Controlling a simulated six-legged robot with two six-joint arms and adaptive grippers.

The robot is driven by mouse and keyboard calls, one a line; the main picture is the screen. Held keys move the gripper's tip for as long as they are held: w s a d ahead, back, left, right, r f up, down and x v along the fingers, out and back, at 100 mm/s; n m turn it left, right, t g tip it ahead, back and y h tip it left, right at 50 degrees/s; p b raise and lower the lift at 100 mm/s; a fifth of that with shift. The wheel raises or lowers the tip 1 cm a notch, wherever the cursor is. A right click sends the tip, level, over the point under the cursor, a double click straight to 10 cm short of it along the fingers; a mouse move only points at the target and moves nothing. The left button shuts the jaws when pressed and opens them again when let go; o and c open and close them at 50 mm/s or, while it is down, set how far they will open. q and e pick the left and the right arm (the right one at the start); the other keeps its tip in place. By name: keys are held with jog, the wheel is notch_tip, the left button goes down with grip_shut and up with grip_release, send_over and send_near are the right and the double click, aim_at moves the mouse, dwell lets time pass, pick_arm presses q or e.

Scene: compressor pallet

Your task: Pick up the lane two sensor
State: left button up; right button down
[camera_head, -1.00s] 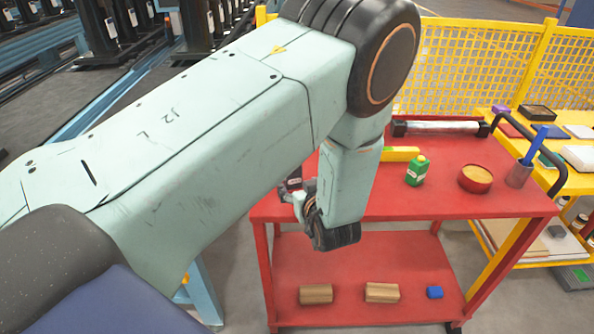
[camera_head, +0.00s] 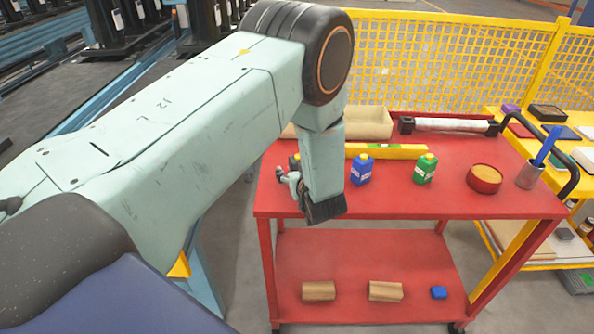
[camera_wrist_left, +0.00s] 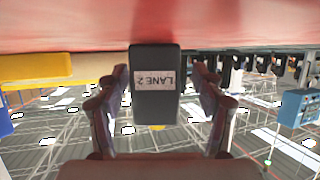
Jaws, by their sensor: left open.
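The lane two sensor (camera_wrist_left: 155,100) is a dark box with a white "LANE 2" label, upside down in the left wrist view. It stands at the red surface, between the two fingers of my left gripper (camera_wrist_left: 158,82). The fingers are open, one on each side, with a narrow gap visible to the box. In the head view my left gripper (camera_head: 286,180) is at the left end of the red cart's top (camera_head: 400,200). There the arm hides most of the sensor. My right gripper is not in view.
A yellow level (camera_head: 395,151), a blue bottle (camera_head: 362,170), a green bottle (camera_head: 425,169), a round red tin (camera_head: 484,179) and a cup (camera_head: 530,175) stand on the cart. The front middle of the top is clear.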

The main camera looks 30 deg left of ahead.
pick_arm(q)
jog(key=shift+d+r, duration=0.1)
jog(key=shift+d, duration=0.1)
jog(key=shift+w, duration=0.15)
jog(key=shift+c, duration=0.8)
jog(key=shift+a, duration=0.15)
jog(key=c, duration=1)
jog(key=shift+c, duration=0.9)
